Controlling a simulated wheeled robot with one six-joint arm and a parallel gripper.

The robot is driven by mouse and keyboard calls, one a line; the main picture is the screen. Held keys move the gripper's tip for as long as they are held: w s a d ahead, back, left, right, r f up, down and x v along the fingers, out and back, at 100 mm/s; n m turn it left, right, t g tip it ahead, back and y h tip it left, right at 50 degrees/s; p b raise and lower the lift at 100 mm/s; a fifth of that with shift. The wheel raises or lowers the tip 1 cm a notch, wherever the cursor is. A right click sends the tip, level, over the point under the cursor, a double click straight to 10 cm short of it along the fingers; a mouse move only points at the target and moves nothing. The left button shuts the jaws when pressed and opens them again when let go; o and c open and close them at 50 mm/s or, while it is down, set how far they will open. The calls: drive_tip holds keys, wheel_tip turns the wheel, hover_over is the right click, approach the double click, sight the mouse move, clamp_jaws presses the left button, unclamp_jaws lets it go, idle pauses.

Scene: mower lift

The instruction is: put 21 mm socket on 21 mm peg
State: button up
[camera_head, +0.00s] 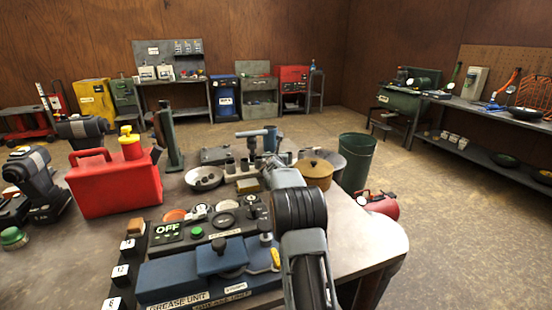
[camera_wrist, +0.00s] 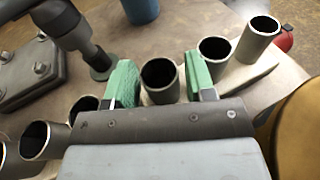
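In the wrist view my gripper (camera_wrist: 160,80) has its two green pads on either side of a dark metal socket (camera_wrist: 159,92). Narrow gaps seem to show between pads and socket, so the pads look open around it. The socket stands upright, open end up, in a row of similar sockets on a light rail. No size mark is readable, so I cannot tell which one is 21 mm. In the head view some sockets (camera_head: 230,166) show on the bench behind my arm, and the gripper's fingertips are hidden there. I cannot make out which peg is the 21 mm one.
Neighbouring sockets (camera_wrist: 214,52) stand close on both sides. A T-handled tool (camera_wrist: 75,35) rises at left in the wrist view.

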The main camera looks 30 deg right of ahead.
drive_tip(key=shift+r+p, duration=0.55)
drive_tip(key=shift+p, duration=0.1)
drive_tip(key=b+v, duration=0.3)
drive_tip(key=v, duration=0.9)
